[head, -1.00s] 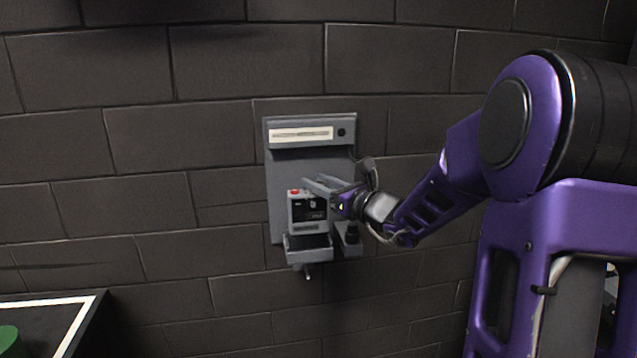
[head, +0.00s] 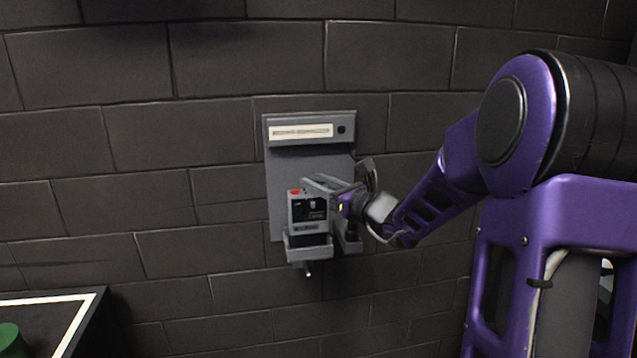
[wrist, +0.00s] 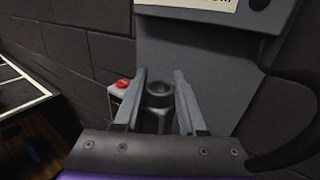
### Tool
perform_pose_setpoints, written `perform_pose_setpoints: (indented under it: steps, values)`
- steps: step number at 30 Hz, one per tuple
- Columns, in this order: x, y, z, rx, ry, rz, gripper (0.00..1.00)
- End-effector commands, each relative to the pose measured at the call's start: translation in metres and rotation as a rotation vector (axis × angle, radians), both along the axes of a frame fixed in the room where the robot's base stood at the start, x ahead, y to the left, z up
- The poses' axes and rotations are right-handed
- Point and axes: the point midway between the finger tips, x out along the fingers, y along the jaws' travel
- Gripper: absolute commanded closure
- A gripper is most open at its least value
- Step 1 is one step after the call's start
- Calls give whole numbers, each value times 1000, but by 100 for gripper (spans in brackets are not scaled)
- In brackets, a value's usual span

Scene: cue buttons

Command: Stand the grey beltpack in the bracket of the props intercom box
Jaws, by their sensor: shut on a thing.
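The grey beltpack (head: 308,212) has a dark front panel and a red button on top. It stands about upright at the mouth of the bracket (head: 309,254), at the foot of the grey intercom box (head: 286,160) on the wall. Its lower edge meets or overlaps the bracket's rim; I cannot tell how deep it sits. In the wrist view, the beltpack's red-buttoned corner (wrist: 119,92) shows beyond the left finger; the exact contact is hidden.
A dark round ring (wrist: 160,92) shows between the fingers in the wrist view. A dark cable or hook part (head: 366,172) is at the box's right edge, close to my wrist. A dark table (head: 45,325) with a white border and a green object stands at lower left.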

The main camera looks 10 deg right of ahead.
Motion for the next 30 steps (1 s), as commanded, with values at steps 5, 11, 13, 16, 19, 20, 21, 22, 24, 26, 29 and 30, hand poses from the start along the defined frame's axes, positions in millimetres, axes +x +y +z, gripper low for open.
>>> perform_pose_setpoints:
  steps: [5, 11, 13, 16, 19, 20, 21, 22, 24, 26, 29, 30]
  values:
    - [0, 0, -4, 2, 0, 0, 100]
    - [0, 0, -9, 1, 0, 0, 100]
    - [0, 0, -11, 1, 0, 0, 100]
    - [0, 0, -13, 1, 0, 0, 100]
    - [0, 0, -16, 1, 0, 1, 100]
    - [0, 0, -17, 1, 0, 1, 100]
    - [0, 0, -18, 1, 0, 1, 100]
    - [0, 0, -18, 1, 0, 1, 100]
    - [0, 0, -20, 1, 0, 1, 100]
    - [0, 0, -22, 0, -1, 1, 100]
    - [0, 0, -24, 1, 0, 1, 100]
    - [0, 0, -25, 2, -1, 1, 100]
